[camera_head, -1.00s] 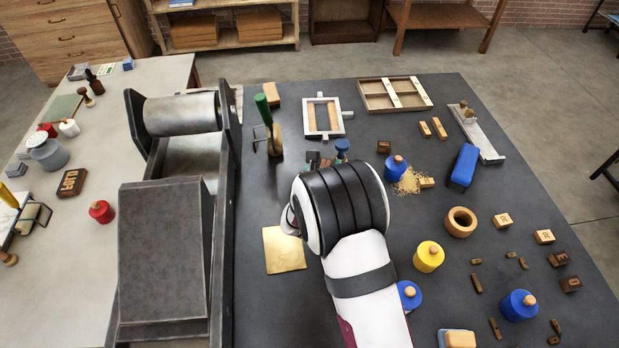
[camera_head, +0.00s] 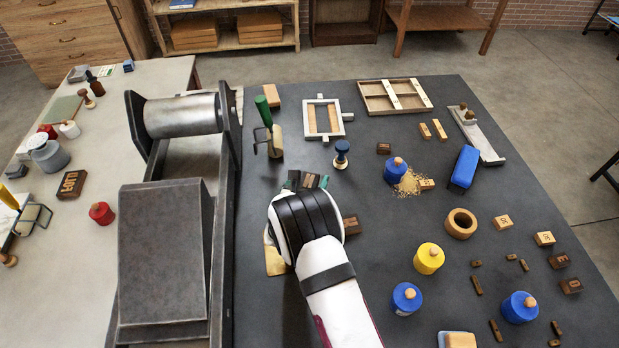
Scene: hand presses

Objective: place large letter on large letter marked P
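My gripper (camera_head: 306,181) is mostly hidden behind my white and black wrist, left of the middle of the dark table. Small green and dark brown pieces show just beyond the wrist; I cannot tell whether they are fingers or something held. A dark brown block (camera_head: 351,226) lies just right of my wrist, its face unreadable. At the right are two light letter blocks (camera_head: 502,222) (camera_head: 545,238) and two dark letter blocks (camera_head: 559,260) (camera_head: 571,286). Their letters are too small to read surely, so I cannot tell which is marked P.
A press with a roller (camera_head: 182,115) stands left of my gripper. A brass plate (camera_head: 274,262) lies partly under my wrist. A blue-handled stamp (camera_head: 341,154), blue pots (camera_head: 406,298) (camera_head: 519,306), a yellow pot (camera_head: 429,258) and a wooden ring (camera_head: 460,223) stand around.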

